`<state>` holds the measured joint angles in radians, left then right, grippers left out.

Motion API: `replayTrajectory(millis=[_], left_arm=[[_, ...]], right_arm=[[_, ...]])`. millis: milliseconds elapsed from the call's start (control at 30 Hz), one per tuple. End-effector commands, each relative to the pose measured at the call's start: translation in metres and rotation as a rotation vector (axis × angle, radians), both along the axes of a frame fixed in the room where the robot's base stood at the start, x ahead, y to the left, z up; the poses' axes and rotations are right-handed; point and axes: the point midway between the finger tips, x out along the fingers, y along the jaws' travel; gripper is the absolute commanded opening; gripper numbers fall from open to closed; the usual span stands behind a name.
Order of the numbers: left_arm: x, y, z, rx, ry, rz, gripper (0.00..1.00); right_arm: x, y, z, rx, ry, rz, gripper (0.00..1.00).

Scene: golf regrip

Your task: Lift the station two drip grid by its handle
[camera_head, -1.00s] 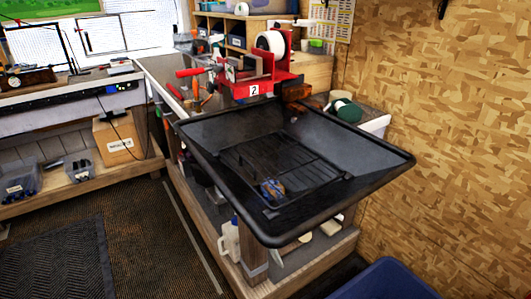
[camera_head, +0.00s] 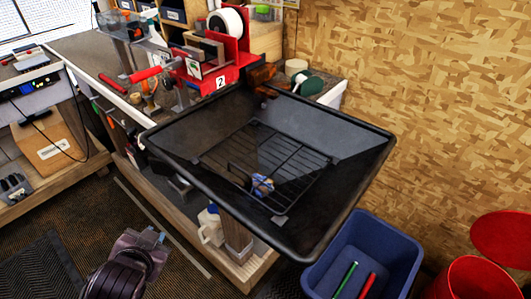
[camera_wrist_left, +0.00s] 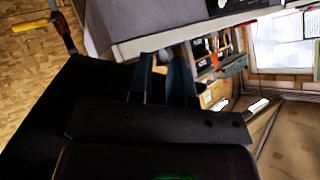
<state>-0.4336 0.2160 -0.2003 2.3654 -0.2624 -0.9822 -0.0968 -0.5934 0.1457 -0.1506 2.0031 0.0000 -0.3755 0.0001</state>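The drip grid (camera_head: 285,160) is a black wire rack lying flat in the wide black tray (camera_head: 370,155) below the red station marked 2 (camera_head: 222,82). A small blue and tan lump (camera_head: 262,186) sits at the grid's near-left side, beside a thin raised wire loop. I cannot tell which of these is the handle. My left gripper (camera_head: 156,238) is at the lower left, outside the tray and apart from the grid. In the left wrist view its two fingers (camera_wrist_left: 164,72) stand apart with nothing between them. My right gripper is not in view.
A wooden bench with a lower shelf stands under the tray; a white jug (camera_head: 209,228) is on the shelf. A blue bin (camera_head: 385,245) and a red bin (camera_head: 465,280) stand at the lower right. The chipboard wall (camera_head: 430,90) is close on the right.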

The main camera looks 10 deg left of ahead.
Motion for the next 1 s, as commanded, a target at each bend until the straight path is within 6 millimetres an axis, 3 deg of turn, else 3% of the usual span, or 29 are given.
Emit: replayTrajectory(millis=[33,100,333,567,667,800,900,1000], left_arm=[[0.006,-0.001,0.023,0.039,-0.032,-0.012,0.18],[0.014,-0.001,0.043,0.096,-0.077,-0.030,0.18],[0.044,-0.013,0.103,0.306,-0.290,-0.127,0.18],[0.068,-0.041,0.161,0.543,-0.552,-0.263,0.18],[0.075,-0.063,0.194,0.692,-0.710,-0.347,0.18],[0.073,-0.111,0.246,0.992,-1.006,-0.509,0.18],[0.061,-0.151,0.271,1.239,-1.224,-0.636,0.18],[0.045,-0.189,0.281,1.496,-1.427,-0.766,0.18]], right_arm=[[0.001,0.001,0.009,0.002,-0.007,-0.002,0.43],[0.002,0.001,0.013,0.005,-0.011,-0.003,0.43],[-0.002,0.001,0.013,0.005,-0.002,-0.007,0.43],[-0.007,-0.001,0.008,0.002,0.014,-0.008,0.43],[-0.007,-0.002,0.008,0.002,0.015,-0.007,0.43],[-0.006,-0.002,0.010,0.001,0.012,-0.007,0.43],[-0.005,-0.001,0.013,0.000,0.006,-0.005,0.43],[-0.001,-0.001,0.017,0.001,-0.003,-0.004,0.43]])
